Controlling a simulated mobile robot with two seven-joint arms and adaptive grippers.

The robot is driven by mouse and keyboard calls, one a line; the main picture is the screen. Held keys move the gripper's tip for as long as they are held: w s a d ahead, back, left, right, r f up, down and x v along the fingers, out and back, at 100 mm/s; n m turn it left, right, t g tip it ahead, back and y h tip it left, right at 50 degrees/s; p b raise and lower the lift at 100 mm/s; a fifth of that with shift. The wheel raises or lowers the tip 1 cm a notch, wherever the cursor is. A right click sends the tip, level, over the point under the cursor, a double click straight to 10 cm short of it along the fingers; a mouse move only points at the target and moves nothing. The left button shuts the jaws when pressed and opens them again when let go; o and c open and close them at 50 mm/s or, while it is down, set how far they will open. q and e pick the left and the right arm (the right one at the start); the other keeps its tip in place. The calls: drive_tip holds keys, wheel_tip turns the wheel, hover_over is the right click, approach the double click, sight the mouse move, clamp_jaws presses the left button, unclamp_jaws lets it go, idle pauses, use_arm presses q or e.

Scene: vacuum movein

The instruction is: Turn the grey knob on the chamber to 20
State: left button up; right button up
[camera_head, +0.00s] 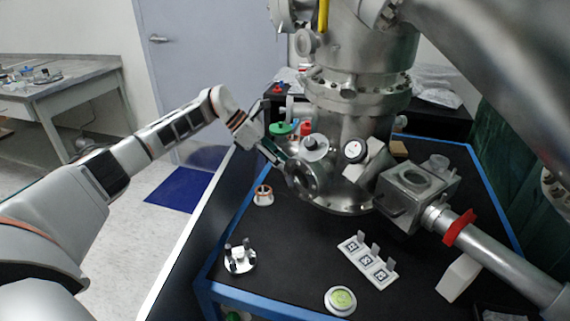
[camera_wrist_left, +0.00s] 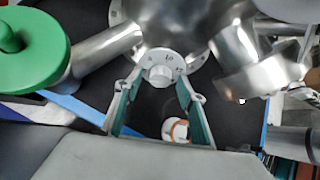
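The steel chamber (camera_head: 350,125) stands on the black table. In the head view, my left gripper (camera_head: 281,161) reaches in from the left to the chamber's left side. A grey-topped white disc (camera_head: 315,147) shows just right of it. My right gripper is not in view.
A green handwheel (camera_head: 280,128) and a red knob (camera_head: 306,128) are close to the gripper. A black-and-white gauge (camera_head: 355,150) is to the right. A white-and-orange cup (camera_head: 263,195) and a marker plate (camera_head: 367,262) stand on the table (camera_head: 300,245).

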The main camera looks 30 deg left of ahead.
use_arm(q)
drive_tip(key=c, duration=1.1)
drive_tip(key=shift+s+m+t+y, duration=0.1)
drive_tip(key=shift+m+t+y, duration=0.25)
drive_tip(key=shift+m, duration=0.45)
drive_tip(key=m+t, duration=0.1)
drive_tip(key=m, duration=0.1)
drive_tip(key=shift+m+t, duration=0.3)
drive_tip(key=shift+t, duration=0.05)
drive_tip(key=o, duration=1.1)
